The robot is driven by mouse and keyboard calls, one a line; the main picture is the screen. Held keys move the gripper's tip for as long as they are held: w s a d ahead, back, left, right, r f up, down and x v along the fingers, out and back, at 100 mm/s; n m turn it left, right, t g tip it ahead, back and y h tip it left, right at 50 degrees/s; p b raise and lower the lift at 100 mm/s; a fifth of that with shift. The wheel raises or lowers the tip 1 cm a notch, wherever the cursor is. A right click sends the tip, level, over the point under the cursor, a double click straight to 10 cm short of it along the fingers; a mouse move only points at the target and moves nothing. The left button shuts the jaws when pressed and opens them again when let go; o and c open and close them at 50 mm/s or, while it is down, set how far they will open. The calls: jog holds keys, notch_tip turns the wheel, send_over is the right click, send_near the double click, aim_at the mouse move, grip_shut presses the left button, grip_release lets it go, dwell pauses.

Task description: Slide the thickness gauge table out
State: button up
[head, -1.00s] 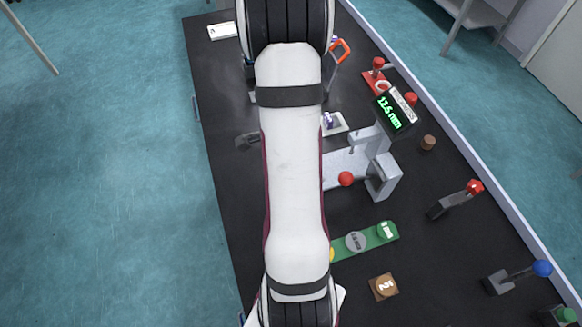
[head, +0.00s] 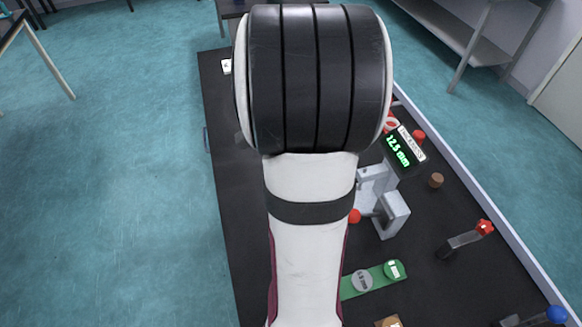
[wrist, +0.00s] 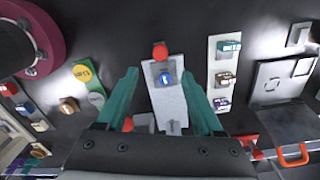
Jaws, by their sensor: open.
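The thickness gauge (head: 392,212) stands right of my arm in the head view, with a lit green readout (head: 398,150) in mm. Its red knob (head: 354,216) shows at my arm's edge; most of the table is hidden behind the arm. In the wrist view the grey table plate (wrist: 172,105) lies between my fingers, with the red knob (wrist: 160,50) at its far end.
A white strip (wrist: 212,72) with several coloured blocks lies right of the plate. A green strip with discs (head: 375,281) lies near the gauge. An orange handle (wrist: 294,156) is at lower right. A red-knobbed lever (head: 465,239) stands to the right on the black bench.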

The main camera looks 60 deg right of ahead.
notch_tip(320, 180, up, 5)
jog(key=shift+f, duration=0.1)
dwell(0.3)
jog(key=w+a+r+n+y, duration=0.1)
jog(key=w+a+n, duration=0.1)
jog(key=a+n, duration=0.6)
jog(key=w+a+r+n, duration=0.2)
jog(key=a+n, duration=0.3)
jog(key=a, duration=0.6)
jog(key=s+a+n, duration=0.7)
jog(key=a+n, duration=0.4)
jog(key=shift+f+n+y, duration=0.3)
jog(key=shift+f+y, duration=0.05)
jog(key=shift+y, duration=0.05)
